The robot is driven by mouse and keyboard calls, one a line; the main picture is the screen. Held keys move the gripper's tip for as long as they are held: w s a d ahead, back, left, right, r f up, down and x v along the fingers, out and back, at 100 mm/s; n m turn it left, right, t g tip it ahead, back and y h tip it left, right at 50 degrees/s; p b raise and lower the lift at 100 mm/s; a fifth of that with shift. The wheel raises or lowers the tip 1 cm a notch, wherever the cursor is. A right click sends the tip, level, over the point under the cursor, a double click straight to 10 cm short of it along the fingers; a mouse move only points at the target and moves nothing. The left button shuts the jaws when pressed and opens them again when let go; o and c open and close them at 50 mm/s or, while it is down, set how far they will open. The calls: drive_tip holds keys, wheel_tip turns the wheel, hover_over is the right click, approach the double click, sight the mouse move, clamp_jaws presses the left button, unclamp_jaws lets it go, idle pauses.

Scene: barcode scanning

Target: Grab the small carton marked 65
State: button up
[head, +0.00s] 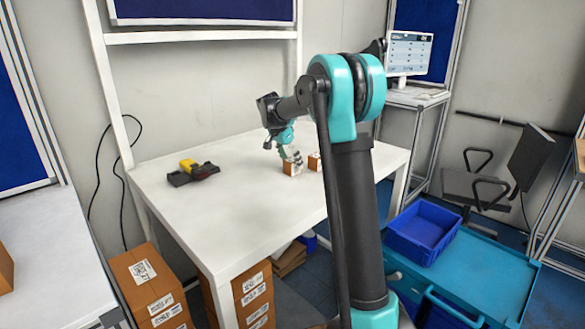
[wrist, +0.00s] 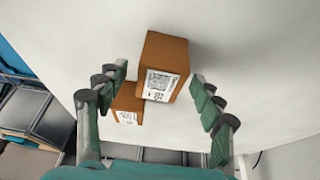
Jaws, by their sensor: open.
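Two small brown cartons with white code labels stand close together on the white table. In the wrist view, the nearer-looking carton (wrist: 165,52) sits between the open fingers of my gripper (wrist: 159,78), with space on both sides. The other carton (wrist: 124,104) is at its lower left, partly behind the left finger. In the head view, one carton (head: 292,169) is just below my gripper (head: 286,150), and another (head: 314,162) is to its right, partly hidden by my arm. The label print is too small to tell which is marked 65.
A yellow and black scanner-like device (head: 196,170) lies on the left of the white table (head: 235,215). The table between it and the cartons is clear. A blue bin (head: 425,228) sits at right, with larger boxes (head: 148,285) on the floor.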

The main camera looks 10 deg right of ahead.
drive_tip(key=shift+x, duration=0.9)
drive_tip(key=c, duration=1.4)
